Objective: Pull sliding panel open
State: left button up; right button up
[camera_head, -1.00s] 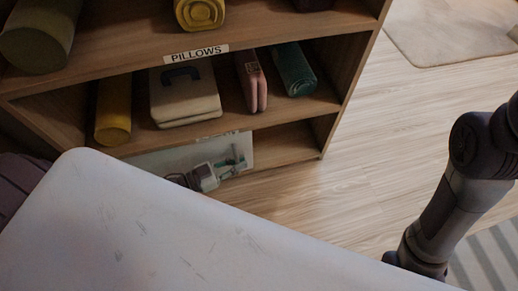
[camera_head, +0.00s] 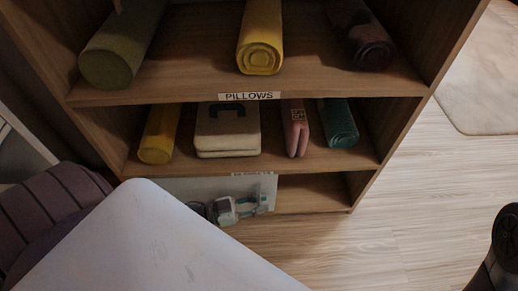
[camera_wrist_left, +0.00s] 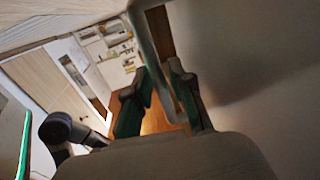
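The sliding panel (camera_head: 195,187) is a pale flat board in the lowest compartment of the wooden shelf unit. It covers the left part of that opening; the right part (camera_head: 310,192) is uncovered. My left gripper (camera_head: 264,203) is in front of the panel near its right edge. In the left wrist view, the dark fingers (camera_wrist_left: 160,88) with green pads stand apart, and a pale handle bar (camera_wrist_left: 163,60) runs between them. The bar is close to the right finger; firm contact cannot be told.
The middle shelf, labelled PILLOWS (camera_head: 249,96), holds a yellow roll (camera_head: 160,135), a beige case (camera_head: 228,130), a pink item (camera_head: 296,130) and a teal roll (camera_head: 338,125). More rolls lie above. Clear wooden floor (camera_head: 400,230) and a rug (camera_head: 490,80) lie to the right.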

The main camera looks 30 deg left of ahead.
pick_arm(q)
jog(key=v, duration=0.8)
dwell(0.5)
